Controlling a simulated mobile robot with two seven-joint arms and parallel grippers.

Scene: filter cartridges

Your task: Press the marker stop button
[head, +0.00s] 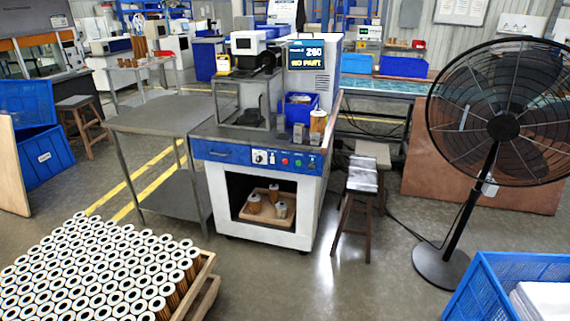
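The marking machine (265,110) stands on a blue and white cabinet in the middle of the head view. The labels are too small to read, so I cannot tell for certain which is the marker stop button. A screen (306,56) above reads "NO PART". Neither of my grippers is in view.
A pallet of filter cartridges (90,265) fills the lower left. A grey table (165,115) adjoins the cabinet's left, a wooden stool (358,190) its right. A large fan (505,125) and blue crate (490,290) stand right. Floor in front is clear.

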